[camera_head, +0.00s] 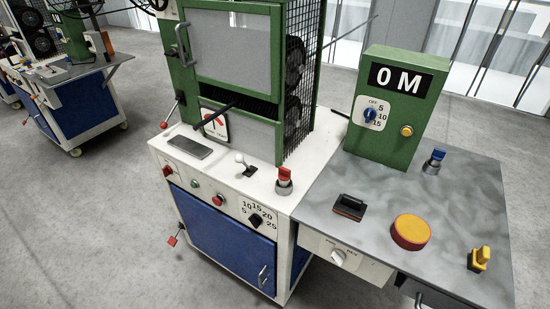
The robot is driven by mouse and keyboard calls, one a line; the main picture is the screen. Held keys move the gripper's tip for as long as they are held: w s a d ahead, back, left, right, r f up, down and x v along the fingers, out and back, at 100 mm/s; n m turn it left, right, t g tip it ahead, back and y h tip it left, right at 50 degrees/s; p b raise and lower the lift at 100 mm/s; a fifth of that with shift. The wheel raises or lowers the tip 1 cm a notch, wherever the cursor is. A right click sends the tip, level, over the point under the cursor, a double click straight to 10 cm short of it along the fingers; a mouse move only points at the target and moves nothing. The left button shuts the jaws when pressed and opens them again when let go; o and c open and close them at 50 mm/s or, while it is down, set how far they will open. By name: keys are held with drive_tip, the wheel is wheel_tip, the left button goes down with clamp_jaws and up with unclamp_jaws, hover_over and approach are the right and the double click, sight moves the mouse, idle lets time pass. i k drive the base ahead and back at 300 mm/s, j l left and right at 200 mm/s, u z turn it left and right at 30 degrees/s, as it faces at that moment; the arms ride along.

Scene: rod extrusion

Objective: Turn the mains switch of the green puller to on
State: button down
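The green puller (274,45) has a green frame, a grey door panel and a black mesh side, and stands on a white-topped console with a blue door (224,232). A red-handled switch (284,177) on a grey base stands upright at the console's right front corner. A black rotary knob (256,220) with numbers around it, and red and green buttons, are on the white front panel. A red knob (168,170) is at that panel's left end. No label marks which control is the mains switch. My gripper is not in view.
A grey table (465,205) to the right bears a green "0 M" box (398,105), a blue-handled switch (435,159), a round red-and-yellow button (410,232) and a yellow-handled switch (479,258). Another blue machine (68,102) stands back left. The floor at left is clear.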

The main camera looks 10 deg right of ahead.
sight(167, 171)
drive_tip(key=i+j+u, duration=0.4)
drive_tip(key=i+j, duration=0.5)
drive_tip(key=j, duration=0.35)
drive_tip(key=i+j+u, duration=0.35)
drive_tip(key=i+j, duration=0.6)
drive_tip(key=i, duration=0.05)
